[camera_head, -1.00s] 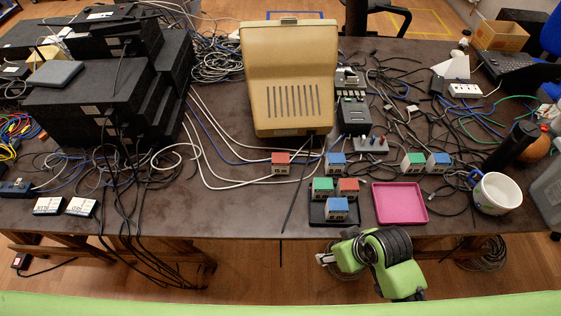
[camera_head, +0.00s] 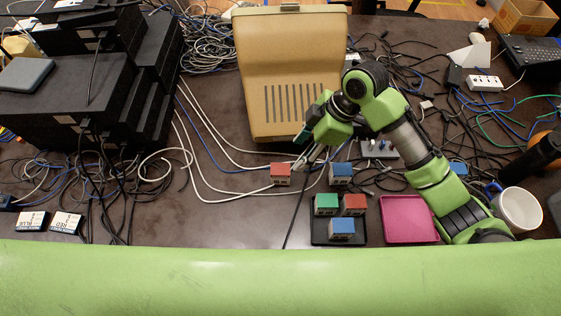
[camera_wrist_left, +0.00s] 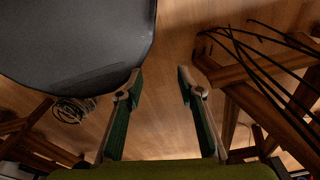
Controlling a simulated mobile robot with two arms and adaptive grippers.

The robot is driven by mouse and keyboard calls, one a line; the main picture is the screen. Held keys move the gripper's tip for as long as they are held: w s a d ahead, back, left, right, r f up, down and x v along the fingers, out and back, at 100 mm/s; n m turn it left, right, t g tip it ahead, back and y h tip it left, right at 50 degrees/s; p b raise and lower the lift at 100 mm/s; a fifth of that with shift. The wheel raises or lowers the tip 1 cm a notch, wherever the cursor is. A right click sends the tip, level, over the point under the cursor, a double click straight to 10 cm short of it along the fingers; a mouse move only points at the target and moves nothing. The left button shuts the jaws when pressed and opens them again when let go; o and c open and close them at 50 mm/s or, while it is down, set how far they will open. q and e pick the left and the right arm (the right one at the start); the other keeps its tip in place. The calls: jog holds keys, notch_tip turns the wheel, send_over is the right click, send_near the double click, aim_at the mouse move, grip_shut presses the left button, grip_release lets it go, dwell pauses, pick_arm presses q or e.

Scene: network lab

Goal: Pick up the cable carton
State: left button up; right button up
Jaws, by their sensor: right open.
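Several small cartons with coloured tops are on the table; I cannot tell which one the task means. A red-topped carton (camera_head: 280,174) stands alone on the bare table in front of the beige case. A blue-topped carton (camera_head: 340,173) stands to its right. Green-topped (camera_head: 326,204), red-topped (camera_head: 353,204) and blue-topped (camera_head: 342,229) cartons sit on a black tray (camera_head: 319,238). My right gripper (camera_head: 303,162) is open, its fingers just right of the lone red-topped carton; contact is unclear. My left gripper (camera_wrist_left: 158,82) is open and empty over the floor in the left wrist view.
A beige case (camera_head: 290,75) stands close behind the red-topped carton. A pink tray (camera_head: 409,220) lies below my right arm, with a white mug (camera_head: 519,208) farther right. Loose cables cover much of the table. Black boxes (camera_head: 75,95) are stacked at the left. A brown cardboard box (camera_head: 525,17) is back right.

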send_over(283, 169)
jog(key=s+d, duration=0.1)
jog(key=d, duration=0.2)
jog(key=f, duration=0.4)
jog(key=shift+a+f+p, duration=0.2)
jog(key=shift+a+p, duration=0.05)
jog(key=shift+p, duration=0.05)
jog(key=shift+w+x, duration=0.25)
jog(key=shift+x, duration=0.85)
jog(key=shift+p+x, duration=0.45)
jog(key=shift+x, duration=0.45)
jog(key=x, duration=0.3)
jog(key=shift+w+a+p, duration=0.25)
jog(key=shift+w+p, duration=0.05)
jog(key=shift+f, duration=0.25)
jog(key=c, duration=1.3)
pick_arm(q)
jog(key=shift+g, duration=0.3)
jog(key=s, duration=0.1)
jog(key=s+r, duration=0.1)
jog(key=s, duration=0.1)
jog(key=s+r, duration=0.1)
jog(key=shift+s+a, duration=0.1)
jog(key=shift+s, duration=0.3)
